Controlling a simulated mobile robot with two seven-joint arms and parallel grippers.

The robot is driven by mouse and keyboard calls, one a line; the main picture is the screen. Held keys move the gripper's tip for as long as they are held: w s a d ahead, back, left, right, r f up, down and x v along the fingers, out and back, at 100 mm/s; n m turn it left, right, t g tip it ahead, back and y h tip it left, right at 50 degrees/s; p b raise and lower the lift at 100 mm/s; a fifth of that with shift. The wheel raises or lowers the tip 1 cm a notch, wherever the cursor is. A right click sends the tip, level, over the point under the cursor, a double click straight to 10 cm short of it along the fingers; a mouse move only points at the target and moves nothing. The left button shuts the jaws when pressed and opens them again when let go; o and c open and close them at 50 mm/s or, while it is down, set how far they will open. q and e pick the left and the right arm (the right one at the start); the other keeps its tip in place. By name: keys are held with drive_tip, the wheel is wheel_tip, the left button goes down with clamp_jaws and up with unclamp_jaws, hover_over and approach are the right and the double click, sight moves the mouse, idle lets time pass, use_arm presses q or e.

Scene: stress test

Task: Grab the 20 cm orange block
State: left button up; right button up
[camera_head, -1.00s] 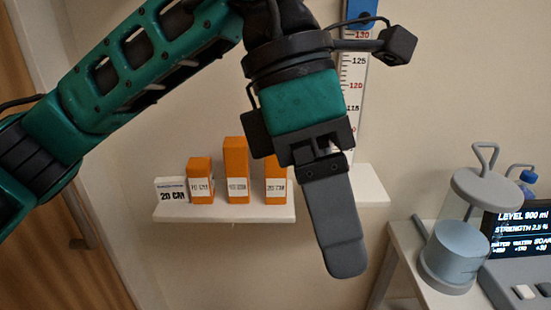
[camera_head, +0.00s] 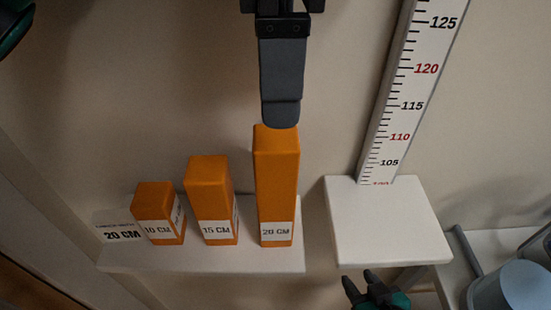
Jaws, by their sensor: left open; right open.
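The tall orange block labelled 20 CM (camera_head: 277,185) stands upright on a white wall shelf (camera_head: 150,260), the rightmost of three orange blocks. My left gripper (camera_head: 281,113) comes down from the top, pointing downward. It is seen edge-on, so only one finger shows. It is open, with its tip overlapping the block's top edge in the picture. I cannot tell whether it touches the block. My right gripper (camera_head: 361,277) is at the bottom, right of the shelf, open and empty, with its fingers pointing up.
The 15 CM block (camera_head: 209,195) and 10 CM block (camera_head: 158,208) stand to the left, with a 20 CM card (camera_head: 118,230) at the shelf's left end. On the right are an empty white platform (camera_head: 385,215), a height scale (camera_head: 410,85) and a container (camera_head: 505,290).

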sight(278, 137)
use_arm(q)
drive_tip(key=shift+w+f, duration=0.2)
drive_tip(key=shift+f, duration=0.05)
wheel_tip(278, 137, down, 7)
drive_tip(key=shift+s+r, duration=0.15)
drive_tip(key=shift+r, duration=0.05)
drive_tip(key=shift+f, duration=2.9)
drive_tip(key=shift+c, duration=0.5)
clamp_jaws()
drive_tip(key=shift+r, duration=0.1)
